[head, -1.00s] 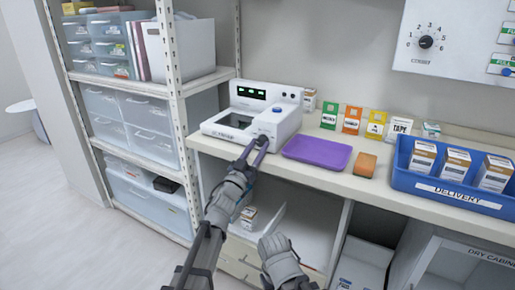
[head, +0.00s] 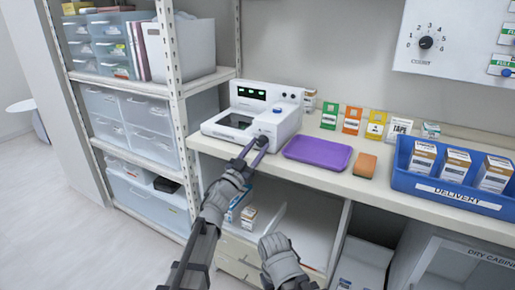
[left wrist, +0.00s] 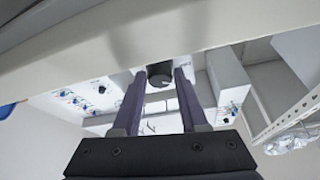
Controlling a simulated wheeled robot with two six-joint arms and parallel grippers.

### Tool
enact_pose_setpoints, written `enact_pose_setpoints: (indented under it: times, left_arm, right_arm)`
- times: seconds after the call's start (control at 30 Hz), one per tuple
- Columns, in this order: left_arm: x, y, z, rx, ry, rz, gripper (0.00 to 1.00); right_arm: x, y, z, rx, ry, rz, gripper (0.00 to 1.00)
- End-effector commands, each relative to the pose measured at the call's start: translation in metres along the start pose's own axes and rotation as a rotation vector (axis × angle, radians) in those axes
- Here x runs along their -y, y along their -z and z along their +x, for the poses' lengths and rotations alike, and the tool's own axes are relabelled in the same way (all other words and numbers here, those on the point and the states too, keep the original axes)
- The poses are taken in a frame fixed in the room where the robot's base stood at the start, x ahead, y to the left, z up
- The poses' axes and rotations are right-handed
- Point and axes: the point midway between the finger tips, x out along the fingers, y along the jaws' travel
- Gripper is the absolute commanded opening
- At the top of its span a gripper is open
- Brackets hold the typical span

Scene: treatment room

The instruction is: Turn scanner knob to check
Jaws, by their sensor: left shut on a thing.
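The white scanner (head: 238,124) stands on the counter with green digits lit on its display and a blue button on top. Its dark round knob (head: 263,139) is at the right of its front face. The knob (left wrist: 160,72) shows in the left wrist view between the dark purple fingers. My left gripper (head: 257,145) reaches up to the scanner's front and is shut on the knob. The fingers cover part of the knob, and I cannot read its setting. My right arm's grey end (head: 282,260) is low in the head view; its fingers are hidden.
A purple tray (head: 318,153) and an orange sponge (head: 365,165) lie right of the scanner. A blue delivery bin (head: 450,192) with boxes stands farther right. A shelf rack (head: 178,110) with drawers is close on the left. Small boxes sit below the counter.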

Motion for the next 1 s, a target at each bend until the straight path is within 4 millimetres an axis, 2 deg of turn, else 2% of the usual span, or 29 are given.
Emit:
enact_pose_setpoints:
  times: [0.47,1.0]
  left_arm:
    - [0.006,0.004,0.003,-0.003,-0.172,0.415,0.00]
    - [0.010,0.008,0.004,-0.003,-0.364,0.884,0.00]
  right_arm:
    - [-0.002,-0.001,-0.021,0.000,0.000,0.000,0.50]
    - [-0.006,-0.004,-0.059,0.000,0.000,0.000,0.50]
